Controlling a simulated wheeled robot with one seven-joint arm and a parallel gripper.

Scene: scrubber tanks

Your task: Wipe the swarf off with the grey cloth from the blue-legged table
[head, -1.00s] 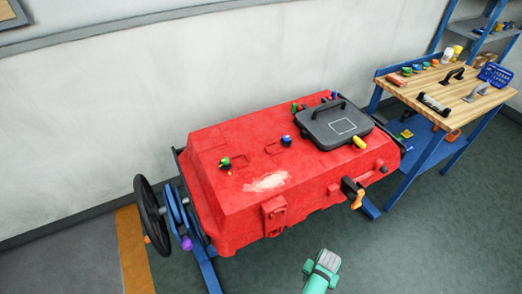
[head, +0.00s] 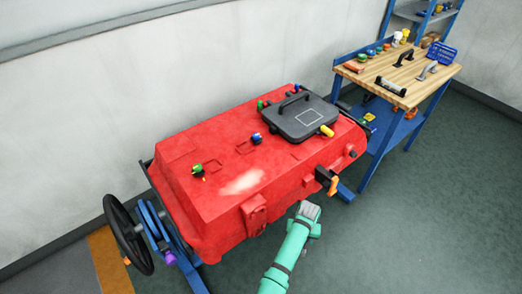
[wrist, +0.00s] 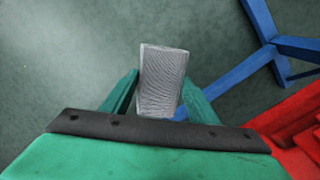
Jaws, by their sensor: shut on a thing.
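My gripper (head: 308,212) is at the end of my green arm, in front of the red tank's near side in the head view. In the wrist view my gripper (wrist: 160,95) is shut on a folded grey cloth (wrist: 163,78), held between the two green fingers. The cloth also shows at the arm's tip in the head view (head: 309,209). The pale swarf patch (head: 243,181) lies on top of the red tank (head: 213,222), near its front edge. The cloth is apart from the swarf, to its right. The blue-legged table (head: 440,74) stands at the back right.
A black lidded hatch (head: 301,118) with a handle sits on the tank top, with small coloured knobs around it. An orange-tipped valve (head: 327,180) juts from the tank's front. A black handwheel (head: 128,234) stands at the left. The floor at right is clear.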

